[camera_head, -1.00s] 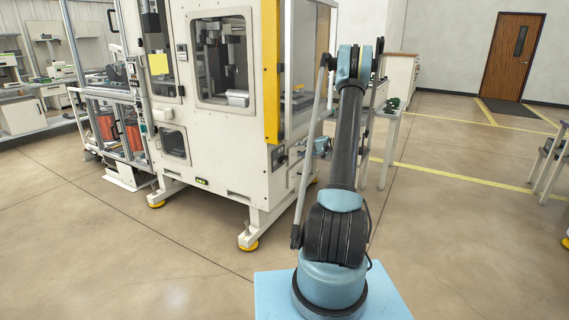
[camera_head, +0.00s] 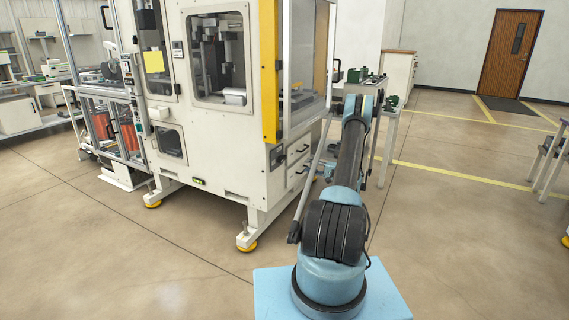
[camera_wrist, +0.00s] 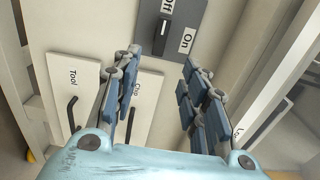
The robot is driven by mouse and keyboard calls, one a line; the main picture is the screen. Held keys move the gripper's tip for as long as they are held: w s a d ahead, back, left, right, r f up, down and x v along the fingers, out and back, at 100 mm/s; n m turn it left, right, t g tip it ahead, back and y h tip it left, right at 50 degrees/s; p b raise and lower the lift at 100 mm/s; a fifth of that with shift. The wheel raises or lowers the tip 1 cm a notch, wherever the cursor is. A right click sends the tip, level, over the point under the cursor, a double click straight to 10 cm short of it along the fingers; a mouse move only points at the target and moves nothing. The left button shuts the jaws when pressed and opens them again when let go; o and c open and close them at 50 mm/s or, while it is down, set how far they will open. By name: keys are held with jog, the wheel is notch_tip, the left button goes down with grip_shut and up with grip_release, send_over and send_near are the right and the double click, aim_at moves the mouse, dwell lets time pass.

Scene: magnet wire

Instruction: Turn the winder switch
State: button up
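The winder switch (camera_wrist: 161,32) is a small dark lever with a pale edge on a grey plate (camera_wrist: 205,12) marked Off and On, at the top of the wrist view. In the head view a dark plate (camera_head: 277,157) on the winder's lower side looks like the same one. My gripper (camera_wrist: 160,60) is open and empty. Its two blue-grey padded fingers point toward the plate, with the lever beyond and between their tips. I see no contact with the lever.
The big cream winder cabinet (camera_head: 225,150) has a yellow corner post (camera_head: 269,70). A table with green parts (camera_head: 392,101) stands behind my arm.

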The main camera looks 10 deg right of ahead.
aim_at(284, 160)
jog(key=x, duration=1.6)
jog(key=shift+a, duration=0.15)
grip_shut()
